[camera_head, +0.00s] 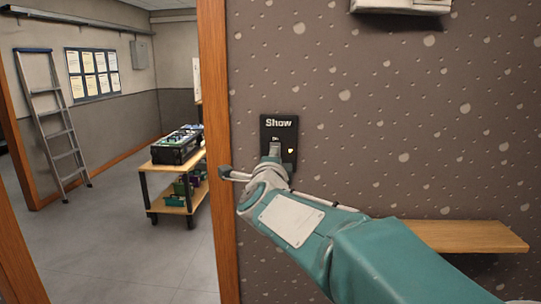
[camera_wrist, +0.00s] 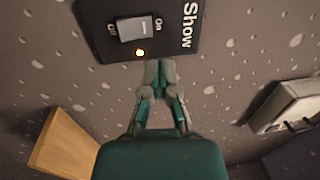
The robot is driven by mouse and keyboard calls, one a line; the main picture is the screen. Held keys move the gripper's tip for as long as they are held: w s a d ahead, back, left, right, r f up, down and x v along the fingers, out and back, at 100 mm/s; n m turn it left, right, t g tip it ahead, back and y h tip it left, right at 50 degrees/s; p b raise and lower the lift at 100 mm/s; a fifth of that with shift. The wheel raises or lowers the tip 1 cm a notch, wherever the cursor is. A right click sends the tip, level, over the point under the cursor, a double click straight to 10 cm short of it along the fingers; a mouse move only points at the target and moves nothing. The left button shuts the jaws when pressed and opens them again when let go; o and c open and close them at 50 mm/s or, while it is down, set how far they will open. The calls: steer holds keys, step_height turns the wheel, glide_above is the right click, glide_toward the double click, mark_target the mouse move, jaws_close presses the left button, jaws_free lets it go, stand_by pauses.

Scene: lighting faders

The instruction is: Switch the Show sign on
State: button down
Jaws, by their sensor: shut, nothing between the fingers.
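A black switch plate (camera_head: 285,130) with the white word "Show" is on the speckled wall. It also shows in the wrist view (camera_wrist: 97,27), turned sideways. It carries a pale rocker switch (camera_wrist: 138,28) between the labels "On" and "Off", and a small glowing amber light (camera_wrist: 140,53). I cannot tell which way the rocker is pressed. My gripper (camera_wrist: 160,72) is shut and empty, with its fingertips in front of the plate's edge beside the light; contact is not clear. In the head view my wrist covers the lower part of the plate.
A wooden shelf (camera_head: 465,236) juts from the wall at lower right. A white wall fixture (camera_head: 400,5) is above right, cut off by the frame. At left, a wooden door frame (camera_head: 217,120) opens onto a room with a cart (camera_head: 160,168) and a ladder (camera_head: 53,120).

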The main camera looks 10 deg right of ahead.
steer(key=s+a+f+n+g+y, duration=0.1)
steer(key=s+a+f+n+y, duration=0.15)
steer(key=s+n, duration=0.3)
steer(key=s+a+f+n+y, duration=0.1)
steer(key=s+a+n+y, duration=0.25)
steer(key=s, duration=0.25)
steer(key=s+d+f+n+g, duration=0.2)
steer(key=s+f+n+g, duration=0.4)
steer(key=s+f, duration=0.3)
steer(key=s+d+f+n+g, duration=0.3)
steer(key=s+f+n+g, duration=0.2)
steer(key=s+f, duration=0.4)
steer(key=s+n, duration=0.1)
steer(key=s, duration=0.3)
steer(key=shift+d+f+n+g, duration=0.3)
steer(key=shift+d+f+g, duration=0.05)
steer(key=shift+g, duration=0.05)
